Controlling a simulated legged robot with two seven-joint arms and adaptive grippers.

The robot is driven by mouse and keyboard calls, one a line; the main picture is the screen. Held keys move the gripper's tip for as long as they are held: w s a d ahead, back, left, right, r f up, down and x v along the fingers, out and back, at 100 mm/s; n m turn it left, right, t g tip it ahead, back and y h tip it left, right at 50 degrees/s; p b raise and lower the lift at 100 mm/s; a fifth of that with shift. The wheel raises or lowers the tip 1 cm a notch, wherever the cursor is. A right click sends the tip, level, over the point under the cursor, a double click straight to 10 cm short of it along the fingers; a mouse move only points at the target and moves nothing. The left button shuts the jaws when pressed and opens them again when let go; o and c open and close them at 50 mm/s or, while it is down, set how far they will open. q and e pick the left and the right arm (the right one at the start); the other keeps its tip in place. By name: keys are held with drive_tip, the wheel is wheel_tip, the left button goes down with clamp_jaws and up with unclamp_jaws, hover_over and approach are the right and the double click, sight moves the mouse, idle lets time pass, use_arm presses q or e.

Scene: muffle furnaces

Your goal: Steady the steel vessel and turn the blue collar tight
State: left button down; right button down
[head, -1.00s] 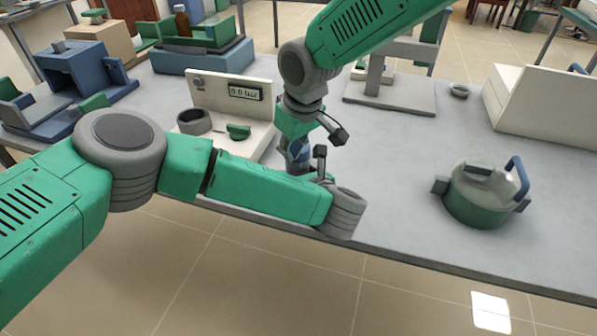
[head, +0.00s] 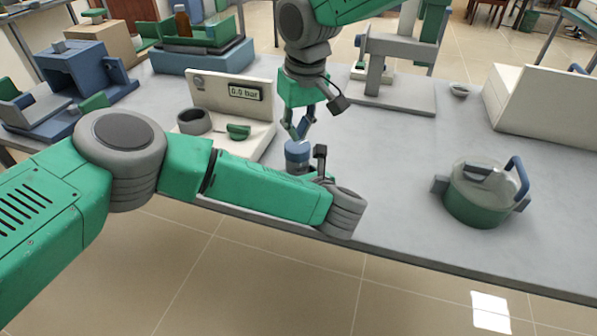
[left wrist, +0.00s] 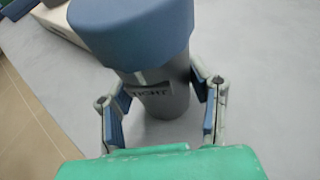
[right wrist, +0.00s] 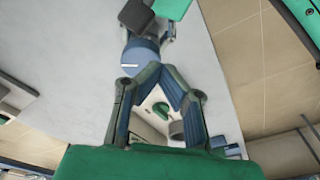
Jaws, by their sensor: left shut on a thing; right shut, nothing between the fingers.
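The steel vessel (left wrist: 165,98) is a grey upright cylinder with a label reading TIGHT; the blue collar (left wrist: 135,28) sits on its top. In the head view the collar (head: 297,150) shows near the table's front edge, while my left forearm hides most of the body below. My left gripper (left wrist: 160,105) is shut on the vessel's body, one finger on each side, below the collar. My right gripper (head: 299,134) is just above the collar, pointing down, shut and empty. In the right wrist view its fingertips (right wrist: 152,70) meet near the collar (right wrist: 140,60), whose top carries a white line.
Behind the vessel stands a white stand (head: 225,115) with a display reading 0.0 bar, a grey ring and a green piece. A green lidded pot (head: 478,195) with a blue handle is at the right. The table between them is clear.

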sight(299, 154)
wheel_tip(299, 154, down, 7)
drive_tip(key=d+m+g+h, duration=0.1)
drive_tip(key=d+m, duration=0.1)
drive_tip(key=m, duration=0.1)
drive_tip(key=shift+w+d+r, duration=0.2)
drive_tip(key=shift+w+d, duration=0.15)
drive_tip(key=shift+w, duration=0.1)
drive_tip(key=shift+a+r, duration=0.1)
drive_tip(key=shift+a, duration=0.05)
idle(0.6)
drive_tip(key=shift+a, duration=0.15)
drive_tip(key=shift+s+a, duration=0.25)
drive_tip(key=shift+a, duration=0.6)
drive_tip(key=shift+a, duration=0.1)
